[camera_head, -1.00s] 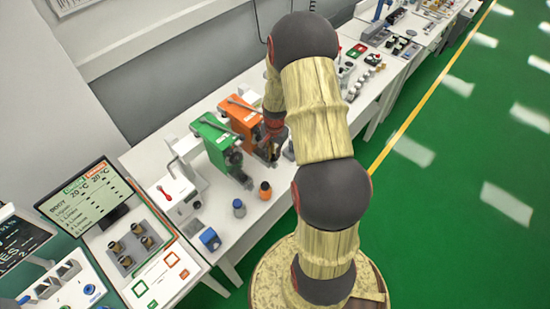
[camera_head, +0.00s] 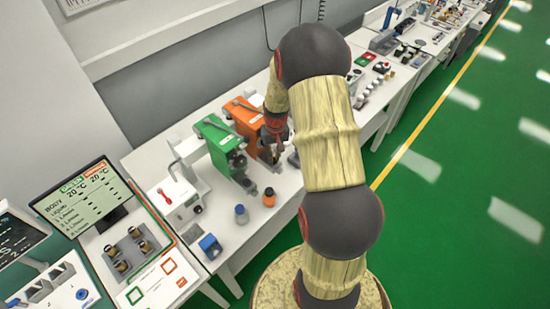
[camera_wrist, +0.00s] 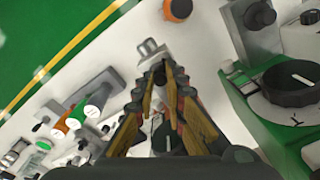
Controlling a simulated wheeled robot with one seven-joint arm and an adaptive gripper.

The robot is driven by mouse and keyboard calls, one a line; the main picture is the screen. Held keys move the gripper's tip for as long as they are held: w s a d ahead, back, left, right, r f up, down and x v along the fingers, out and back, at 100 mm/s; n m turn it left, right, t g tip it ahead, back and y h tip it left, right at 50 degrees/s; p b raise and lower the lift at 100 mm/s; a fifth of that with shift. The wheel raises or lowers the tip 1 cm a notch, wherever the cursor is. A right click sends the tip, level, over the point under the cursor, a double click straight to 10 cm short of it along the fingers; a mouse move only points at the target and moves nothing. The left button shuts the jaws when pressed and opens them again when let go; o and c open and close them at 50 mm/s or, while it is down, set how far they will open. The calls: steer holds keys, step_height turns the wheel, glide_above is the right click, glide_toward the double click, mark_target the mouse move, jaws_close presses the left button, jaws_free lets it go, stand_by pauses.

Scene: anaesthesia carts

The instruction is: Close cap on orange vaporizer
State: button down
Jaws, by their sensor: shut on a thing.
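The orange vaporizer (camera_head: 242,115) stands on the white table, just right of the green vaporizer (camera_head: 214,134), in the head view. My gripper (camera_head: 274,133) is at the front right of the orange vaporizer, partly hidden by my arm. In the wrist view, my gripper's fingers (camera_wrist: 158,78) are close together around a small dark piece, which looks like the cap; its details are hidden by the fingers. A grey block (camera_wrist: 148,48) lies just beyond the fingertips. The green vaporizer with its black dial (camera_wrist: 293,82) is at the right of the wrist view.
A monitor (camera_head: 85,200) is at the left. More equipment lines the tables farther back. Green floor (camera_head: 440,210) lies open to the right.

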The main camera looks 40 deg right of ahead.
mark_target(274, 159)
steer(key=shift+w+n, duration=0.1)
steer(key=shift+n, duration=0.3)
steer(key=c, duration=1.8)
jaws_free()
steer(key=shift+a, duration=0.1)
step_height(274, 159, up, 12)
steer(key=shift+s, duration=0.35)
